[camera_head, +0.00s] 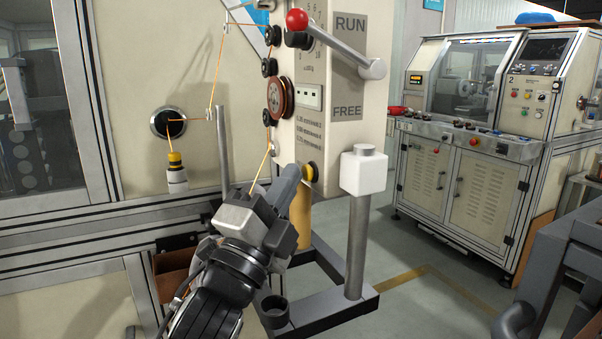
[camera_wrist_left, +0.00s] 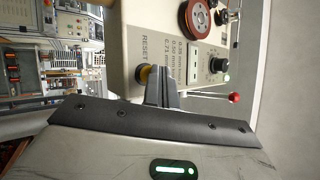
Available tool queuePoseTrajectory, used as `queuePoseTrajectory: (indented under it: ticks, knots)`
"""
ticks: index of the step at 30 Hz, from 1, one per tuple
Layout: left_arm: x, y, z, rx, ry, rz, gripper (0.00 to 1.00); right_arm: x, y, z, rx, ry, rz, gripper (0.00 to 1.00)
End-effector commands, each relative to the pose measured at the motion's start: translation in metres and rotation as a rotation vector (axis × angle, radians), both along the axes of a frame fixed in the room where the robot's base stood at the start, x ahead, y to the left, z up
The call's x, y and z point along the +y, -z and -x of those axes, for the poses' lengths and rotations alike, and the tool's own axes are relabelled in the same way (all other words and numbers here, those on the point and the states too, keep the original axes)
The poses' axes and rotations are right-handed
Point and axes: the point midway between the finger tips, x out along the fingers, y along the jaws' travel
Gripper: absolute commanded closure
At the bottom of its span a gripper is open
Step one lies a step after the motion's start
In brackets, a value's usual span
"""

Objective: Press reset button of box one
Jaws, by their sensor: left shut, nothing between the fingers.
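Box one (camera_head: 345,75) is the cream box with RUN and FREE labels, at the upper middle of the head view. Its yellow and black reset button (camera_head: 311,172) is low on the front face. In the left wrist view the button (camera_wrist_left: 142,75) shows beside the word RESET, partly covered by my fingers. My left gripper (camera_head: 290,178) is shut and empty, its fingertips close beside the button. The wrist view shows the closed fingers (camera_wrist_left: 162,80) overlapping the button's edge; I cannot tell if they touch it. My right gripper is not in view.
A red-knobbed lever (camera_head: 297,19) and an orange wire over pulleys (camera_head: 280,98) are above my gripper. A white block on a grey post (camera_head: 363,172) stands just right of the button. A second machine (camera_head: 470,190) is at the right, across open floor.

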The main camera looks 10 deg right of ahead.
Motion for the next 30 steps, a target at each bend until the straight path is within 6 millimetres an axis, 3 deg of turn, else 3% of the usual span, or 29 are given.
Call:
queuePoseTrajectory:
  ticks: [12, 22, 30]
  knots:
    - [0.016, 0.000, 0.006, 0.000, 0.001, -0.001, 1.00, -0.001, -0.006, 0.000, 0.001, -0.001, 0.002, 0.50]
    - [0.018, 0.000, 0.006, 0.000, 0.000, 0.000, 1.00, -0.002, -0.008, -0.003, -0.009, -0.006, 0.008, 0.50]
    - [0.041, -0.001, 0.014, -0.001, -0.002, -0.003, 1.00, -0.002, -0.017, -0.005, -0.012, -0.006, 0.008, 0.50]
